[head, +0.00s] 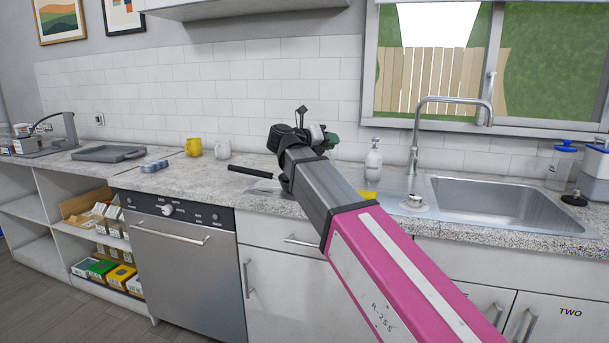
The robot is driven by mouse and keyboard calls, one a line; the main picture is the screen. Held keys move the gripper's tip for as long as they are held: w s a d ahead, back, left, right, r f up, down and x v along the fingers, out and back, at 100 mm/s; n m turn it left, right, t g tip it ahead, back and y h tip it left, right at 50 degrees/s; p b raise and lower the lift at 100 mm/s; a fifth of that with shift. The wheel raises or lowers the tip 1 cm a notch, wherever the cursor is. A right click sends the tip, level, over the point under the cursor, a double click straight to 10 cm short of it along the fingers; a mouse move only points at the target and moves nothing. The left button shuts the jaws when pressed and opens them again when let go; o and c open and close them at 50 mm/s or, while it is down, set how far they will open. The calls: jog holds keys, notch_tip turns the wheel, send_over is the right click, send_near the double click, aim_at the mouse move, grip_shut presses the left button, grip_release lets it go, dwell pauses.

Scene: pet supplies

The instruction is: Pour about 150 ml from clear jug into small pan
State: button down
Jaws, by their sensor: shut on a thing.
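My gripper (297,137) is over the counter left of the sink, seen from behind. Its fingers are mostly covered by my own wrist and arm. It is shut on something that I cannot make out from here. A black handle (250,171), which looks like the small pan's, sticks out to the left just below my gripper. The pan's body is hidden behind my arm. I cannot pick out the clear jug or any liquid near my gripper, nor tell any tilt.
A soap bottle (374,160) and a yellow sponge (367,194) are right of my gripper, before the sink (490,200) and tall faucet (416,150). A yellow mug (193,147) and a white mug (222,149) stand left. A blue-lidded clear container (561,168) stands far right.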

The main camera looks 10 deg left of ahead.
jog(key=shift+s+d+m, duration=0.35)
jog(key=shift+s+m, duration=0.1)
jog(key=shift+m, duration=0.05)
dwell(1.6)
jog(key=shift+s+d+f+m, duration=0.1)
jog(key=shift+s+d+m, duration=0.2)
jog(key=shift+s+d, duration=0.1)
jog(key=s+d+f+m+t, duration=0.1)
jog(key=s+d+f+m, duration=0.1)
jog(key=s+f+m, duration=0.1)
jog(key=s+d+f+m+b, duration=0.1)
jog(key=s+d+f+m, duration=0.1)
jog(key=f, duration=0.4)
jog(key=shift+s+d+m+t, duration=0.35)
jog(key=shift+s+m, duration=0.3)
jog(key=shift+m, duration=0.35)
jog(key=shift+a, duration=0.1)
dwell(0.7)
